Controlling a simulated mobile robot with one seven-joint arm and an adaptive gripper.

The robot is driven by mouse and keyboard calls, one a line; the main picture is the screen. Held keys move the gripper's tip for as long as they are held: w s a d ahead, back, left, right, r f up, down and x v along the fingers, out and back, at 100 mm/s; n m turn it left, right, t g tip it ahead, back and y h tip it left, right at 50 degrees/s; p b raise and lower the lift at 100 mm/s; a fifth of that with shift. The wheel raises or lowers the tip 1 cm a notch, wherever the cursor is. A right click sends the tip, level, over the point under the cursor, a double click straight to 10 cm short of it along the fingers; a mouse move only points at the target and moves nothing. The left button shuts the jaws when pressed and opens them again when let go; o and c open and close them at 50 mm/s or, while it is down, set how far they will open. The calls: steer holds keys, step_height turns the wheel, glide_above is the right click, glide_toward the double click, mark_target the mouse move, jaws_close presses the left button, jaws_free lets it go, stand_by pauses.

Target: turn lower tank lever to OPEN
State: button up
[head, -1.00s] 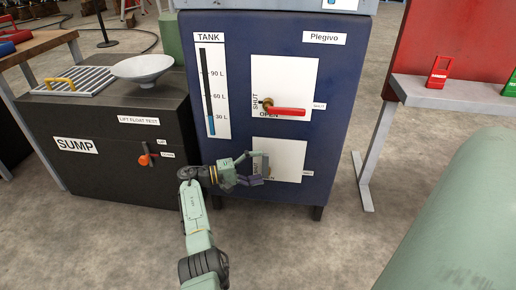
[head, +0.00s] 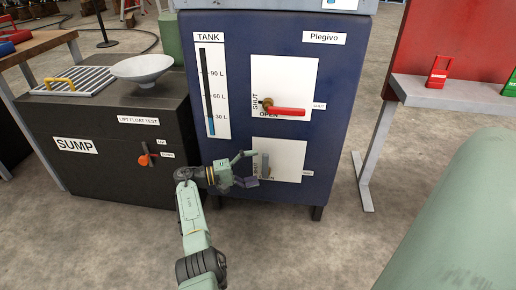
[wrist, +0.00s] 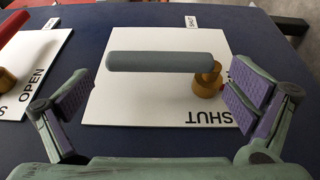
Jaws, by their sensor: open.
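The lower tank lever (head: 264,162) is a grey bar on a white plate (head: 291,163), low on the blue tank cabinet. It stands roughly upright in the head view. In the wrist view the lever (wrist: 165,62) lies across the picture, its brass pivot (wrist: 208,82) at the right, beside an upside-down SHUT label (wrist: 210,118). My gripper (head: 250,169) is open just left of the lever in the head view. In the wrist view my gripper (wrist: 165,93) has its purple-padded fingers apart, one toward each end of the lever, holding nothing.
The upper red lever (head: 287,110) points right on its own plate, close above. The black sump box (head: 110,150) with an orange lever (head: 145,160) stands left. A green rounded body (head: 450,220) is at front right. The floor before the cabinet is clear.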

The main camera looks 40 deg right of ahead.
steer(key=v, duration=1.1)
